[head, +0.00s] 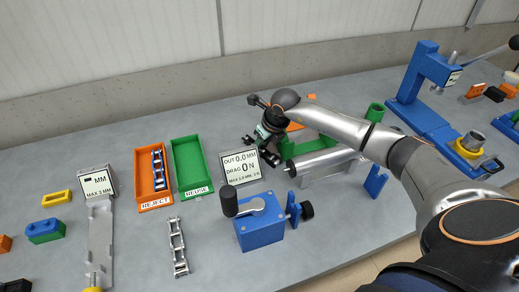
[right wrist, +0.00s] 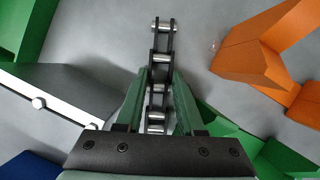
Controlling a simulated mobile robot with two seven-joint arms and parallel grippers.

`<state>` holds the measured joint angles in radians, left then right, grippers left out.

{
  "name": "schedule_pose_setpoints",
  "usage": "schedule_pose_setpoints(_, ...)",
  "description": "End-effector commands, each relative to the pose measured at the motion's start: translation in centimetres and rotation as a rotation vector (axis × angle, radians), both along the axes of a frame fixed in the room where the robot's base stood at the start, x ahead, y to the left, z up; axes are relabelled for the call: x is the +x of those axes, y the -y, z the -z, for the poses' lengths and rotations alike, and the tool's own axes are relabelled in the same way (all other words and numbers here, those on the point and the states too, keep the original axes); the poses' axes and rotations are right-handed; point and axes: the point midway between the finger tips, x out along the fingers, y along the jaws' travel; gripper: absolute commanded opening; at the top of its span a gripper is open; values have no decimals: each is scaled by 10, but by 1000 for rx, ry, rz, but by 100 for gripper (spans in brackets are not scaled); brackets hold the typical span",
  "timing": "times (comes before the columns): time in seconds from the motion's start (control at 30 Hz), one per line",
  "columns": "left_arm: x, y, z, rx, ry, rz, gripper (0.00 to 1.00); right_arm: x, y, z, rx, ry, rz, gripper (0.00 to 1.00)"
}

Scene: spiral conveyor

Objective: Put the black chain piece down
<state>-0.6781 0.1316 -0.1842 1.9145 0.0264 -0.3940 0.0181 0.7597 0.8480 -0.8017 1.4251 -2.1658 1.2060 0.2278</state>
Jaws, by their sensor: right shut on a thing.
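The black chain piece (right wrist: 160,68), with dark side plates and silver rollers, is in the right wrist view. It stretches away from between the two green fingers of my right gripper (right wrist: 158,102), which is shut on it. In the head view my right gripper (head: 262,148) hangs behind the display sign (head: 240,166) and left of the grey roller; the chain is hard to make out there. The grey surface shows beyond the chain's far end; I cannot tell its height. My left gripper is not in view.
The orange REJECT tray (head: 142,178) holds a chain with blue parts. The green REUSE tray (head: 188,150) looks empty. A silver chain (head: 178,247) lies on the grey table in front. A blue block with a lever (head: 262,228) stands nearby. Green and orange parts crowd the gripper's right.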

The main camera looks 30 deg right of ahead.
Motion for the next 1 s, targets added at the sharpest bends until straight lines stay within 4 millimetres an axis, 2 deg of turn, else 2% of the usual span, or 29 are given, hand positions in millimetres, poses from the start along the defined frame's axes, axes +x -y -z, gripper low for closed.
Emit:
schedule_pose_setpoints(0.37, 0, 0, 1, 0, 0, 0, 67, 1, 0, -6, 1, 5, 0, 0)
schedule_pose_setpoints(0.47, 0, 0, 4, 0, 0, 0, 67, 2, 0, -20, 1, 8, -1, 0)
schedule_pose_setpoints(0.8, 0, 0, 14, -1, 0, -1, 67, 2, 0, -85, 0, 8, 0, 0)
schedule_pose_setpoints(1.0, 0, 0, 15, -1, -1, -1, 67, 1, 0, -101, 1, 4, 1, 0)
